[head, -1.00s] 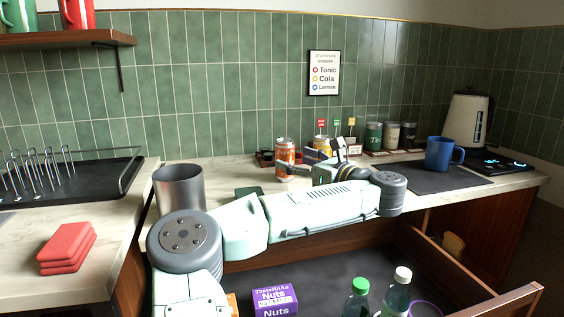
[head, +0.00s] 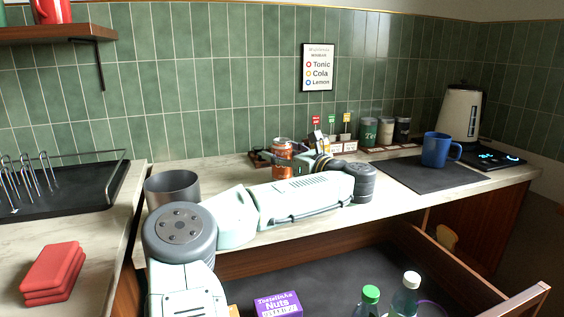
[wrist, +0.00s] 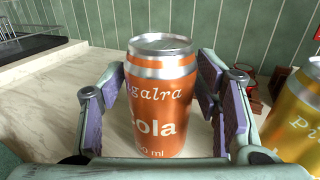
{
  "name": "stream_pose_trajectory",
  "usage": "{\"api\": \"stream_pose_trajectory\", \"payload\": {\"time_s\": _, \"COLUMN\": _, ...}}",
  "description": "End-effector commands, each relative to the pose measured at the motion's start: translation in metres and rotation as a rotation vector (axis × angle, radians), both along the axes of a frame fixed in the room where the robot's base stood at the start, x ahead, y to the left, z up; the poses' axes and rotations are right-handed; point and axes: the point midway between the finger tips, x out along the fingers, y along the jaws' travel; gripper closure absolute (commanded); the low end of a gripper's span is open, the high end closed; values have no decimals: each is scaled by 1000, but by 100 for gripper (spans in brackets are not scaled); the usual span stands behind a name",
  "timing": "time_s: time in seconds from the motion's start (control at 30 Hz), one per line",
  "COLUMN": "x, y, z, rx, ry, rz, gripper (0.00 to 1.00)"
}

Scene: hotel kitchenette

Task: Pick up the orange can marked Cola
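The orange can marked Cola (head: 282,158) stands upright on the pale counter near the tiled wall. In the wrist view the orange can (wrist: 160,105) fills the middle, its label partly readable as "ola". My gripper (wrist: 161,85) is open, with one finger on each side of the can; narrow gaps seem to show at the fingertips. The lower part of the can's base is hidden by my gripper. In the head view my gripper (head: 300,162) is at the can, mostly hidden by my arm.
A yellow can (wrist: 292,118) stands close to my right finger. A rack with small signs (head: 340,147), jars (head: 387,130), a blue mug (head: 436,150) and a kettle (head: 461,112) are to the right. A grey metal pot (head: 172,187) is left.

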Motion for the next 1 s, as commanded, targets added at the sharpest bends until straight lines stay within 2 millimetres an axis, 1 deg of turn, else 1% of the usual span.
{"api": "stream_pose_trajectory", "payload": {"time_s": 0.03, "x": 0, "y": 0, "z": 0, "rx": 0, "ry": 0, "rz": 0, "gripper": 48}}
{"api": "stream_pose_trajectory", "payload": {"time_s": 0.07, "x": 0, "y": 0, "z": 0, "rx": 0, "ry": 0, "rz": 0, "gripper": 50}}
{"api": "stream_pose_trajectory", "payload": {"time_s": 0.73, "x": 0, "y": 0, "z": 0, "rx": 0, "ry": 0, "rz": 0, "gripper": 94}}
{"api": "stream_pose_trajectory", "payload": {"time_s": 1.0, "x": 0, "y": 0, "z": 2, "rx": 0, "ry": -1, "rz": 0, "gripper": 95}}
